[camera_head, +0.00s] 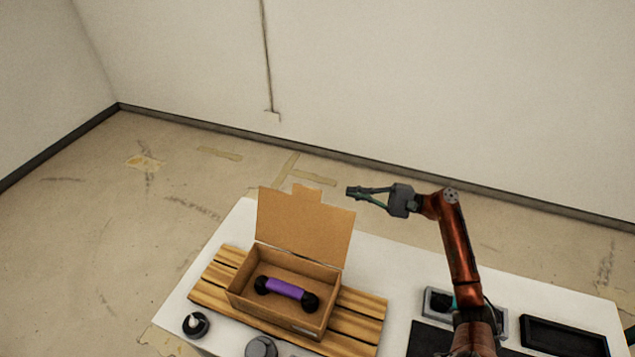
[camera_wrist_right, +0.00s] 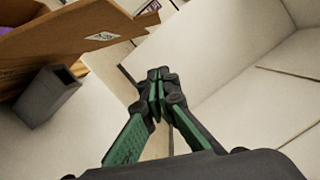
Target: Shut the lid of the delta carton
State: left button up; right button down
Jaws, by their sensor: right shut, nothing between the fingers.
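The brown cardboard carton (camera_head: 240,297) stands on a slatted wooden board on the white table. Its lid (camera_head: 303,228) is open and stands up at the back, leaning slightly. Inside lies a purple handset with black ends (camera_head: 285,289). No name can be read on the carton. My right gripper (camera_head: 350,191) is shut and empty, in the air just right of the lid's top edge and apart from it. In the wrist view my right gripper (camera_wrist_right: 159,82) points past the brown cardboard (camera_wrist_right: 75,35), which fills the upper left. My left gripper is not in view.
The wooden board (camera_head: 355,325) lies under the carton. A dark round item (camera_head: 195,325) and a grey round item (camera_head: 261,347) stand at the front. A grey tray (camera_head: 432,300) and a black tray (camera_head: 563,338) lie to the right.

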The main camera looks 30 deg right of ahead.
aim_at(317, 191)
jog(key=w+a+r+p, duration=0.1)
jog(key=a, duration=0.2)
jog(key=w+a+r+p, duration=0.1)
jog(key=a, duration=0.3)
jog(key=w+a+r+p, duration=0.1)
jog(key=a, duration=0.3)
jog(key=shift+w, duration=0.25)
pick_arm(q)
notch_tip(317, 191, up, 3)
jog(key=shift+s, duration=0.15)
pick_arm(e)
jog(key=shift+a, duration=0.1)
